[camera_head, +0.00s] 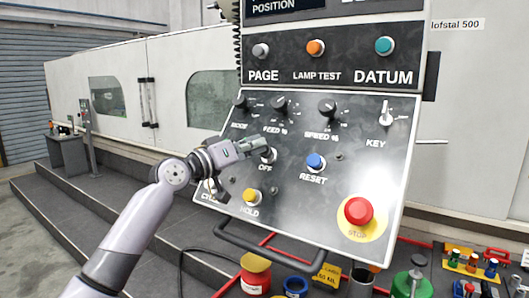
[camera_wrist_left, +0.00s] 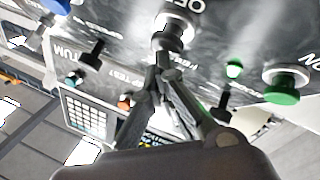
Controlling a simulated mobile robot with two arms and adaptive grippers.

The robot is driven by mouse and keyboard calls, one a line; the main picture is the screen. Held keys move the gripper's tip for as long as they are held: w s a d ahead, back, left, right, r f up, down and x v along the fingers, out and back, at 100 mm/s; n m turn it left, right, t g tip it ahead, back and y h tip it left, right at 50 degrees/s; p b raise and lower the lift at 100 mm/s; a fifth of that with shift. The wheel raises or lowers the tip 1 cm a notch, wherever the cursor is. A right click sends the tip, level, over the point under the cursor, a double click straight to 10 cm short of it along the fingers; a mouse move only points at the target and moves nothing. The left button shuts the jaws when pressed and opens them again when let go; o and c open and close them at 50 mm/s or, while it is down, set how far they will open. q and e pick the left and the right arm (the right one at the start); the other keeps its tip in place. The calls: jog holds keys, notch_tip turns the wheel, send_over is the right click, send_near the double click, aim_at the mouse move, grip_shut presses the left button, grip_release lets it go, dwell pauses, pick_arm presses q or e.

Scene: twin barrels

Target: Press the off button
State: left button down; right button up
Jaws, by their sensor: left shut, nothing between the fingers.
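My left gripper (camera_head: 264,144) is shut and empty. Its fingertips are right by the button and partly cover it in the head view. In the left wrist view the shut fingers (camera_wrist_left: 163,62) point at the button; I cannot tell whether they touch it. My right gripper is not in view.
A blue reset button (camera_head: 315,162) lies right of the off button, a yellow hold button (camera_head: 251,196) below it, and a red stop button (camera_head: 358,211) at lower right. Knobs (camera_head: 280,105) stick out above. A green button (camera_wrist_left: 283,86) shows in the left wrist view.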

pick_arm(q)
jog(key=shift+w+d+f, duration=0.15)
jog(key=shift+w+f, duration=0.05)
jog(key=shift+f, duration=0.05)
dwell(0.7)
jog(key=shift+s+r, duration=0.1)
jog(key=shift+s+a+r+p, duration=0.4)
jog(key=shift+s+r, duration=0.05)
jog(key=shift+s, duration=0.05)
jog(key=s+a+r+p, duration=0.2)
jog(key=s+r, duration=0.1)
jog(key=shift+s+a, duration=0.1)
jog(key=shift+a, duration=0.1)
dwell(0.4)
dwell(0.5)
